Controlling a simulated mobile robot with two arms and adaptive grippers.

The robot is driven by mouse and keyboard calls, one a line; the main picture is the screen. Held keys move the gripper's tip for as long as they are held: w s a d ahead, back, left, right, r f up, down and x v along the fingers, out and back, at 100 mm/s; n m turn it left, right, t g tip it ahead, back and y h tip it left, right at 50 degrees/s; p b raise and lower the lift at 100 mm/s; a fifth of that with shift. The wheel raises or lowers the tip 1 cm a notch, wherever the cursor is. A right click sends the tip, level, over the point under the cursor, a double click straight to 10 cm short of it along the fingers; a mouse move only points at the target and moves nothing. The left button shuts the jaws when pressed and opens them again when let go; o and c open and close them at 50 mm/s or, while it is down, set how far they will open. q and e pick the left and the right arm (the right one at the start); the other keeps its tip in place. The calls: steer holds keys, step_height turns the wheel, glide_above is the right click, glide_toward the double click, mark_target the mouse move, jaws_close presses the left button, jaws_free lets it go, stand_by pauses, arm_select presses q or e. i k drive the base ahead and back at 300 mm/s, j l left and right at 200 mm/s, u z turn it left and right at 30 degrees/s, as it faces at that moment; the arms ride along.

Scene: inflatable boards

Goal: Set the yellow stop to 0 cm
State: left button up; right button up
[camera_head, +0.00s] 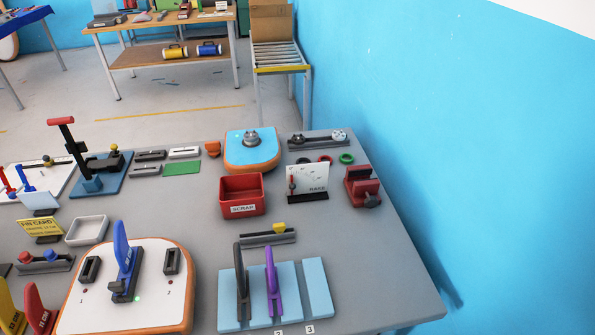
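A small yellow stop (279,228) sits on a low dark grey rail (255,239) near the middle of the grey bench. The stop is right of the rail's middle, toward its right end. Any scale marks on the rail are too small to read, so I cannot tell its setting. Neither of my grippers is in the head view.
A red SCRAP bin (242,195) stands behind the rail. In front, light blue plates (318,288) hold a black and a purple upright lever. An orange-edged white board (90,300) with a blue lever is at front left. The bench's right front corner is clear.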

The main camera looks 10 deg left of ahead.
mark_target(48, 162)
steer(key=u, duration=1.9)
